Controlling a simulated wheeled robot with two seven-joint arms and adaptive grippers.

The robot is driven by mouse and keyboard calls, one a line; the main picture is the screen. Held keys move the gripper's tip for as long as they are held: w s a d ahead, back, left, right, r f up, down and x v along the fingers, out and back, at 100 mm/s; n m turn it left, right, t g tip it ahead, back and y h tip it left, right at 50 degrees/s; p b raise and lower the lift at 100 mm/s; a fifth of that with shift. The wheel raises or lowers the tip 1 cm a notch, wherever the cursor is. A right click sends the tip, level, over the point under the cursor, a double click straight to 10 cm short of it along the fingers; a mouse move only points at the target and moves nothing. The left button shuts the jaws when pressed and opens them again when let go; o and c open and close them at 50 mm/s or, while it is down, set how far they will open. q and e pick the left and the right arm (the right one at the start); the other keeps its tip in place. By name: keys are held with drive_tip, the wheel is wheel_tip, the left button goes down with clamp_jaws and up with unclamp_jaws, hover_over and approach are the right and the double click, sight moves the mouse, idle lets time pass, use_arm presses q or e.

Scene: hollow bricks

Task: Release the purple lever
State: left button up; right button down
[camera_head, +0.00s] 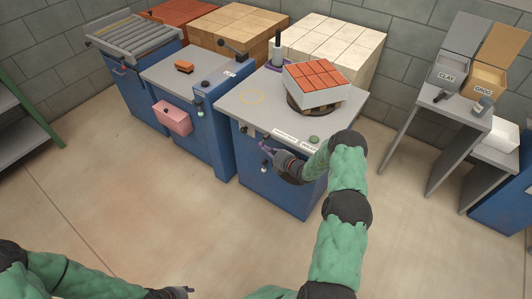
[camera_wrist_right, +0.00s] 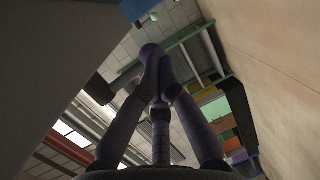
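The purple lever (camera_head: 264,146) sticks out from the front of the blue machine with the grey top (camera_head: 232,105). My right gripper (camera_head: 269,150) is at the lever, in front of the machine. The part of the lever between the fingers is hidden. My left gripper (camera_head: 186,290) is low at the bottom edge, away from the machines, and its fingers are too small to read.
A pink box (camera_head: 172,118) hangs on the neighbouring machine. Shelves with clay and grog bins (camera_head: 448,76) stand right. The floor in front is clear.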

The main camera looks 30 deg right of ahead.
drive_tip(key=shift+a+r+x, duration=0.15)
drive_tip(key=shift+x, duration=0.7)
drive_tip(key=shift+a+r+x, duration=0.15)
drive_tip(key=shift+x, duration=0.7)
drive_tip(key=shift+w+a+b, duration=0.2)
drive_tip(key=shift+w+b, duration=0.15)
drive_tip(key=shift+b, duration=0.1)
drive_tip(key=shift+w+r+t, duration=0.1)
drive_tip(key=shift+w+t, duration=0.15)
drive_tip(key=shift+t, duration=0.45)
drive_tip(key=shift+w+a+r+b, duration=0.15)
drive_tip(key=shift+w+r+b, duration=0.1)
drive_tip(key=shift+r+b, duration=0.1)
drive_tip(key=shift+w, duration=0.1)
drive_tip(key=s+d, duration=0.2)
drive_tip(key=s, duration=0.9)
drive_tip(key=shift+s+d+r, duration=0.15)
drive_tip(key=shift+s+r, duration=0.25)
drive_tip(key=shift+y, duration=0.3)
